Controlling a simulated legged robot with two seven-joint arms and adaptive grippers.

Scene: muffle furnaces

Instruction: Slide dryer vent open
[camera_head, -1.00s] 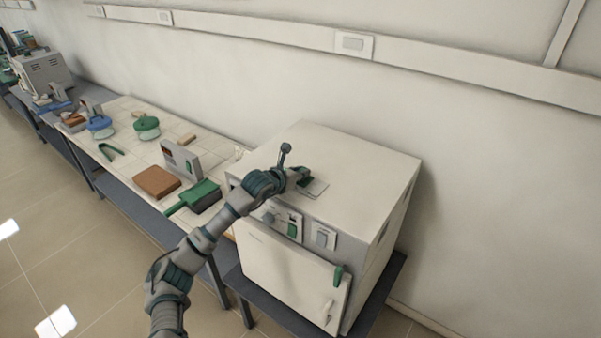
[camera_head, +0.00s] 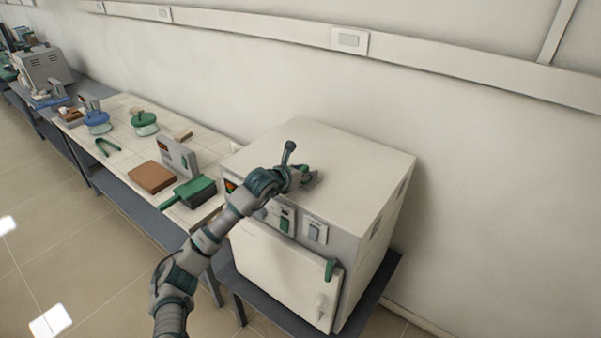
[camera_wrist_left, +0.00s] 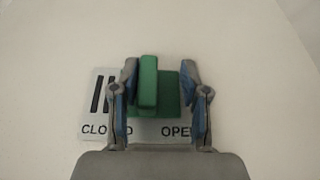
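The dryer is a cream box (camera_head: 345,165) with a front door, standing on a dark stand. My left gripper (camera_head: 308,179) is over its top near the front left edge and hides the vent there. In the left wrist view the vent has a grey label plate (camera_wrist_left: 100,113) with dark slots at left, "CLOSED" lettering at left and "OPEN" at right, both partly covered. A green slider with a raised upright tab (camera_wrist_left: 148,83) sits between my left gripper's open fingers (camera_wrist_left: 160,90). The left finger is close beside the tab; contact is unclear. A gap separates the tab from the right finger.
The wall is behind. The dryer's top right is clear.

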